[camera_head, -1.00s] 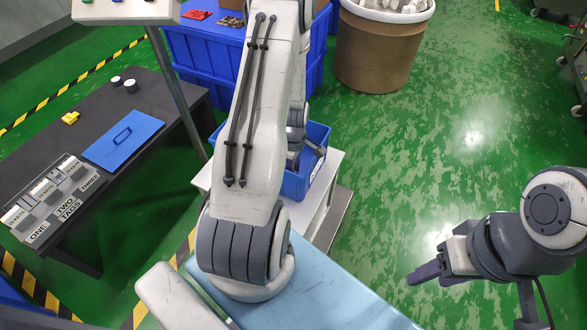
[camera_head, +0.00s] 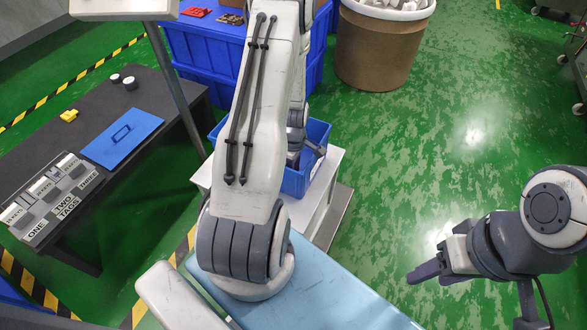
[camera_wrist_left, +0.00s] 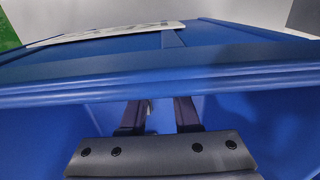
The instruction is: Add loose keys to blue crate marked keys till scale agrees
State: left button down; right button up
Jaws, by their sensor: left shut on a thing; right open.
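A blue crate (camera_head: 318,138) stands on a white stand (camera_head: 322,205) in the head view, mostly hidden behind my left arm. In the left wrist view a blue wall and rim (camera_wrist_left: 160,85) fill the middle, with a white label (camera_wrist_left: 105,33) whose text I cannot read. My left gripper (camera_wrist_left: 158,103) has its fingers below that rim, with blue walls on both sides. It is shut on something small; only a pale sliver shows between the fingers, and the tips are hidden. My right gripper (camera_head: 412,277) is open and empty over the floor at the right.
A dark table (camera_head: 150,100) at left holds a blue lid-like panel (camera_head: 122,138), a yellow piece (camera_head: 69,115) and a tag board (camera_head: 55,200). Large blue bins (camera_head: 205,50) and a brown drum (camera_head: 380,50) of pale pieces stand behind. Green floor at right is clear.

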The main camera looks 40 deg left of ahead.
pick_arm(q)
jog(key=c, duration=0.6)
grip_release()
jog(key=shift+o, duration=0.2)
